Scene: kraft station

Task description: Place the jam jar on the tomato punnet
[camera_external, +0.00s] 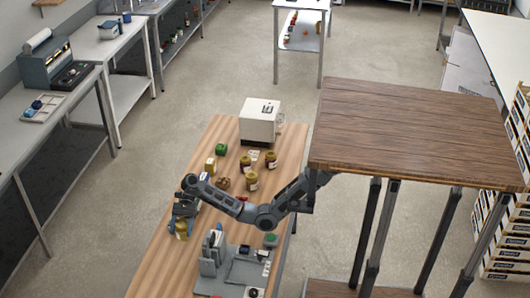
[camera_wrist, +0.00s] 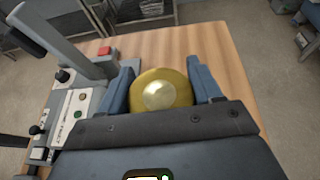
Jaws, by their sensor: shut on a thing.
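My gripper (camera_external: 182,221) is at the left edge of the wooden table, pointing down. It is shut on a jar with a gold lid (camera_external: 181,234), taken here as the jam jar. In the wrist view the round gold lid (camera_wrist: 161,90) sits between the two fingers (camera_wrist: 160,88). The jar's label is hidden, and I cannot tell whether its base touches the table. I cannot pick out the tomato punnet for certain; a small red thing (camera_external: 243,198) shows partly behind my arm.
Several other jars (camera_external: 251,182) stand mid-table, near a brown item (camera_external: 223,184), a yellow box (camera_external: 210,165) and a green item (camera_external: 221,149). A white machine (camera_external: 260,120) stands at the far end. A grey device (camera_external: 240,268) is at the near end. A tall brown-topped table (camera_external: 410,130) is right.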

